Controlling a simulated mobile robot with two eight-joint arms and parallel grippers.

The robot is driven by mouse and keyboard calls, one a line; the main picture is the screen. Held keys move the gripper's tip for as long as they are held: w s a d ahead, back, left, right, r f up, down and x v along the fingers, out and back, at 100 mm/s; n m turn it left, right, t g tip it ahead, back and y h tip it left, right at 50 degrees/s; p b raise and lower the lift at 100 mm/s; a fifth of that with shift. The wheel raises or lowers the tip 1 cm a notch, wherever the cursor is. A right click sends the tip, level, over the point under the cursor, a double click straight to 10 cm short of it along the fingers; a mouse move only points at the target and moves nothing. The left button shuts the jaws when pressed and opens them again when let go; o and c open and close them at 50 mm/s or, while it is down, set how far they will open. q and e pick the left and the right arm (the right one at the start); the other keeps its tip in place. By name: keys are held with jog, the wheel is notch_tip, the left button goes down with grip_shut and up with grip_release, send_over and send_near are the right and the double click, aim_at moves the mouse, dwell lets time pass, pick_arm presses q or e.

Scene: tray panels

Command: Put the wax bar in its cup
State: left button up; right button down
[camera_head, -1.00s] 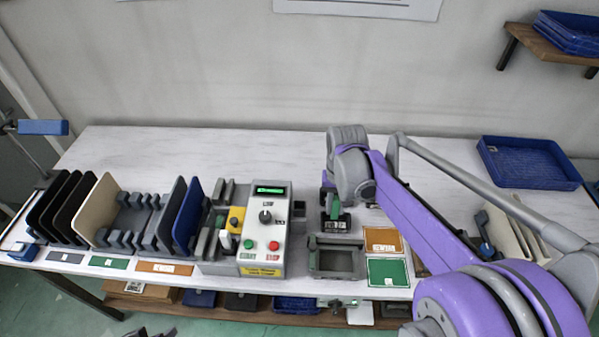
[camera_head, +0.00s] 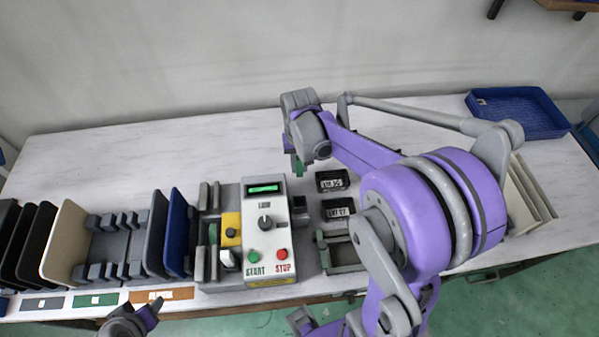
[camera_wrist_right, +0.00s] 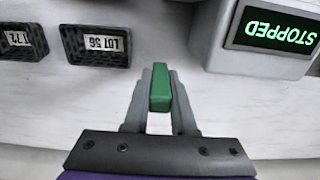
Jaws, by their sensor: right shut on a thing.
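The wax bar (camera_wrist_right: 160,88) is a small green block. Two small black cups with white lot labels, a far one (camera_head: 331,181) and a near one (camera_head: 338,211), stand right of the control box. In the right wrist view one cup (camera_wrist_right: 97,46) is left of the bar, apart from it, and the other (camera_wrist_right: 24,42) is farther left. My left gripper (camera_head: 143,318) shows partly at the bottom edge; its jaws are unclear.
The control box (camera_head: 265,225) has a green display reading STOPPED. A grey open frame (camera_head: 345,253) sits in front of the cups, partly behind my arm. Racks with upright panels (camera_head: 62,240) fill the left. A blue tray (camera_head: 517,112) is back right. The table's back middle is clear.

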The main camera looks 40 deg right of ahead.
aim_at(299, 173)
jog(key=shift+f, duration=2.05)
jog(key=shift+w, duration=0.1)
jog(key=shift+f, duration=0.15)
jog(key=c, duration=0.7)
grip_release()
jog(key=shift+b, duration=0.3)
jog(key=shift+c, duration=0.2)
